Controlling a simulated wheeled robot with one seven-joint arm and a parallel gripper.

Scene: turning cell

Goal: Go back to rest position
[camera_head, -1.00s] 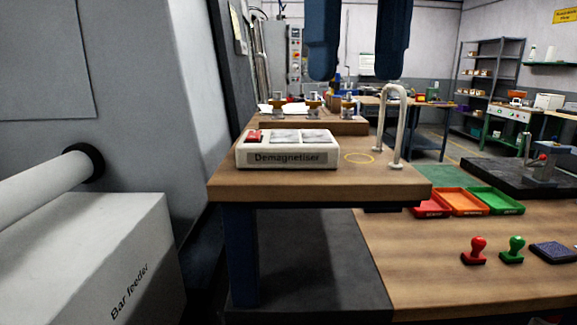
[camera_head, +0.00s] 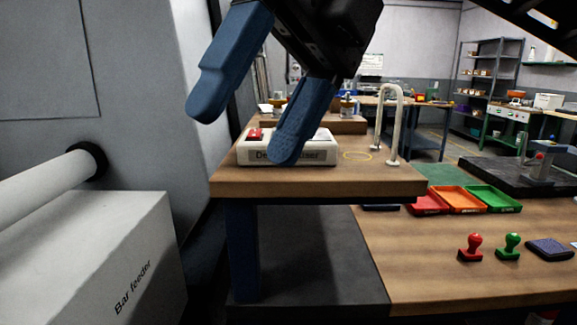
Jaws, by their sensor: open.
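My gripper (camera_head: 242,134) hangs from the top of the view, tilted, with its two blue fingers spread wide apart. Nothing is between the fingers. Its right finger covers the middle of the white demagnetiser (camera_head: 249,157) in the picture, hiding part of its label and top. I cannot tell how far the finger is from it. The left finger shows in front of the grey machine wall.
The demagnetiser sits on a raised wooden bench (camera_head: 300,183) beside a pale upright handle (camera_head: 397,125). Red (camera_head: 430,203), orange (camera_head: 460,199) and green (camera_head: 495,198) trays, two stamps (camera_head: 471,248) and an ink pad (camera_head: 549,249) lie right. The bar feeder (camera_head: 110,250) stands left.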

